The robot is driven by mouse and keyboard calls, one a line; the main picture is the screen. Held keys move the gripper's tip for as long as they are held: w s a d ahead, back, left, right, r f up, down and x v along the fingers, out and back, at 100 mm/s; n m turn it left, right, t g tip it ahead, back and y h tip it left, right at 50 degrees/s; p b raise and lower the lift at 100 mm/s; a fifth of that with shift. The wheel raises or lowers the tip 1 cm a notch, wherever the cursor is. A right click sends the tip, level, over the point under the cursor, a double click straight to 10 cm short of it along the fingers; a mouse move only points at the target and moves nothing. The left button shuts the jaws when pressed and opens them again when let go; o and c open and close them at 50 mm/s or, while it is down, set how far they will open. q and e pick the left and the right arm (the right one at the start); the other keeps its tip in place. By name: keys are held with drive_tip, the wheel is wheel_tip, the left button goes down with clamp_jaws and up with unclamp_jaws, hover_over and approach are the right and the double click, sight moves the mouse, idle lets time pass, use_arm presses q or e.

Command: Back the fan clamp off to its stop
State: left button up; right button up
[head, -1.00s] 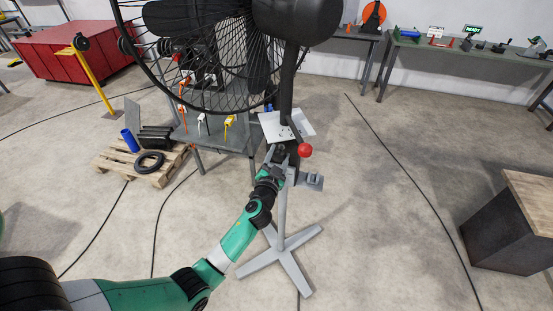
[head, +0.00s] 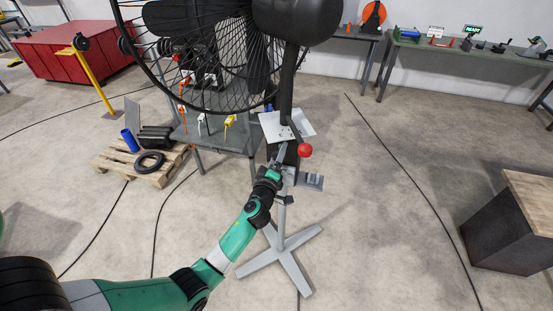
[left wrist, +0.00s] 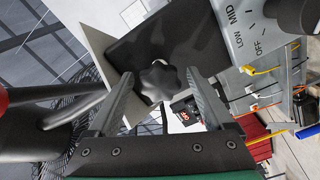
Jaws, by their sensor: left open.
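The fan clamp shows as a dark lobed knob (left wrist: 158,82) in front of a dark plate in the left wrist view. My left gripper (left wrist: 159,88) is open, with one finger on each side of the knob; I cannot tell whether either touches it. In the head view my left gripper (head: 281,156) is at the fan's post, below the white plate (head: 272,127), and the knob cannot be made out there. The fan (head: 215,60) stands above on its grey cross-shaped foot (head: 281,262). My right gripper is out of view.
A red ball (head: 305,150) sticks out right of the post, close to my gripper. A speed panel (left wrist: 250,35) marked OFF, LOW and MID is near the right finger. A grey table (head: 215,140) with levers stands behind left.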

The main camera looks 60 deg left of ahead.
use_arm(q)
drive_tip(key=shift+o, duration=0.8)
drive_tip(key=shift+d, duration=0.1)
drive_tip(key=v, duration=0.7)
drive_tip(key=shift+b, duration=0.3)
